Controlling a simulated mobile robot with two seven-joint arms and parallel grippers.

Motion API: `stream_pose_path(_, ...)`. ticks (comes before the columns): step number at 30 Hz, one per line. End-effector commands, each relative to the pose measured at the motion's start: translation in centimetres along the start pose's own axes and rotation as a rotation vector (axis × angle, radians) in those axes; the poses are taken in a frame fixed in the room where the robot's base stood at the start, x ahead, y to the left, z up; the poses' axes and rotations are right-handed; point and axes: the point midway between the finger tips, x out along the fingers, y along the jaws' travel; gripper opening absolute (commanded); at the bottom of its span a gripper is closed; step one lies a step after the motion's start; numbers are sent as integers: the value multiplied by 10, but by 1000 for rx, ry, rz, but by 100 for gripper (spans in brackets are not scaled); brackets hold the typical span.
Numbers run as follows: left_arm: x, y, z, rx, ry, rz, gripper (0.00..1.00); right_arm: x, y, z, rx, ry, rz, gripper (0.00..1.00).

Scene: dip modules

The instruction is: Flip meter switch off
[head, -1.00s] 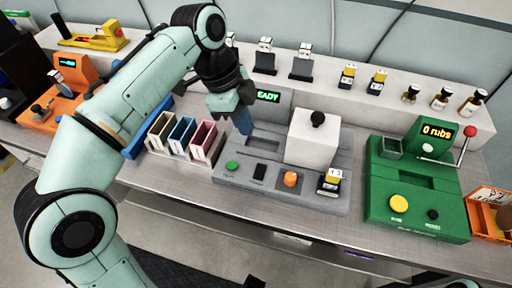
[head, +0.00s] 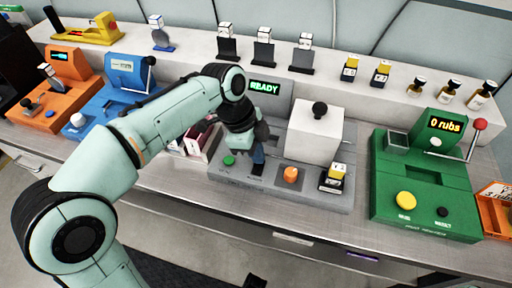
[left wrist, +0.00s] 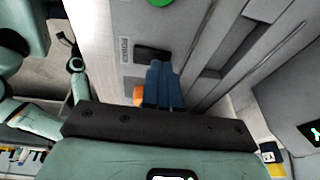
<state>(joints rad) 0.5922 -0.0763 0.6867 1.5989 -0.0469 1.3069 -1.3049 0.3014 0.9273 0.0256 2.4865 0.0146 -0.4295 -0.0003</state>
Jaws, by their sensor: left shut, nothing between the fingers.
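The grey meter (head: 225,179) stands on the bench and its display (head: 264,87) reads READY in green. Its black rocker switch (left wrist: 150,53), labelled POWER, shows in the left wrist view. My left gripper (head: 258,157) has its blue fingers closed together and empty. The fingertips (left wrist: 158,68) are right at the switch and hide part of it; I cannot tell whether they touch it. The switch's tilt is not clear. My right gripper is not in view.
On the meter, a green button (head: 229,160) and an orange knob (head: 290,175) flank the switch. A white block with a black knob (head: 313,134) stands behind. A green machine (head: 420,200) is to the right. Pink holders (head: 205,143) are partly behind my arm.

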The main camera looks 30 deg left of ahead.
Motion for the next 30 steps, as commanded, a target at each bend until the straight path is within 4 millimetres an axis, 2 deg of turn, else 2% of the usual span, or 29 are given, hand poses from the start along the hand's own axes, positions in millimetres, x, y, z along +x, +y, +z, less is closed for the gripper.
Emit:
stream_pose_path(8, 0, 0, 0, -1, 0, 2, 0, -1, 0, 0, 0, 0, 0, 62)
stream_pose_path(14, 2, 0, 0, -21, 4, 78, 0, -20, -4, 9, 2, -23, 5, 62)
stream_pose_path(23, 6, 2, 3, -25, 0, 78, 0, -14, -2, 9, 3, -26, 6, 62)
stream_pose_path(30, 4, 11, 2, -24, -1, 77, 0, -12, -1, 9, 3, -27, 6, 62)
